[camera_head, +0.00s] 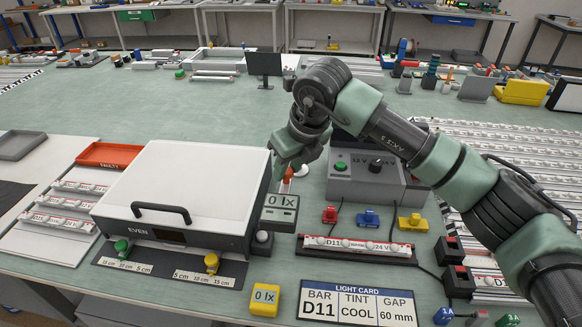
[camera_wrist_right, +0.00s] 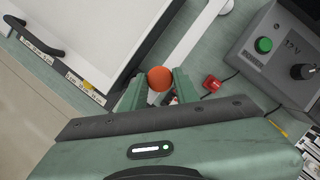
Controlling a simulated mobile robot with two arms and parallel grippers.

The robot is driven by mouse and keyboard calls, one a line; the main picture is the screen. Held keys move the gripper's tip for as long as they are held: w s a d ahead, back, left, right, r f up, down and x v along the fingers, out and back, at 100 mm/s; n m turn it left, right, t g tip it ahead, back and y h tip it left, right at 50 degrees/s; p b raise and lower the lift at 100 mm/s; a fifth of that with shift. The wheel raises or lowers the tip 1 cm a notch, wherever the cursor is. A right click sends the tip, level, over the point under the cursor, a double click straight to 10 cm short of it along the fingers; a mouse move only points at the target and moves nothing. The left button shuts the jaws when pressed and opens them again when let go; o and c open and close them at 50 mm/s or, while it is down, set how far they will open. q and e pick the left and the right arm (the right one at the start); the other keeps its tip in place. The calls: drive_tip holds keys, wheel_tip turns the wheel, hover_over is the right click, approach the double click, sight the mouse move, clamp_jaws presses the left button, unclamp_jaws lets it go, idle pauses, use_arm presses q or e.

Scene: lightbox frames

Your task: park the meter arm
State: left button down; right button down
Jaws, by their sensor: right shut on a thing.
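My right gripper (camera_head: 285,170) is at the right back corner of the white lightbox (camera_head: 185,195), its fingers pointing down. In the right wrist view its two fingers (camera_wrist_right: 158,88) are shut on an orange ball knob (camera_wrist_right: 159,78). A pale straight bar (camera_wrist_right: 200,32) runs from near the knob along the box's side; it looks like the meter arm, but the joint is hidden by the fingers. My left gripper is not in view.
The lightbox lid is down, its black handle (camera_head: 160,212) in front. A power supply (camera_head: 365,175) stands right of the gripper. A D11 bar (camera_head: 355,247), coloured plugs (camera_head: 368,218) and a light card (camera_head: 357,304) lie in front. The mat (camera_head: 200,105) behind has free room.

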drive_tip(key=shift+r, duration=0.1)
drive_tip(key=c, duration=1.1)
unclamp_jaws()
drive_tip(key=shift+d+r, duration=0.15)
drive_tip(key=shift+r, duration=0.15)
drive_tip(key=b+v, duration=0.2)
drive_tip(key=v, duration=0.5)
drive_tip(key=shift+s, duration=0.2)
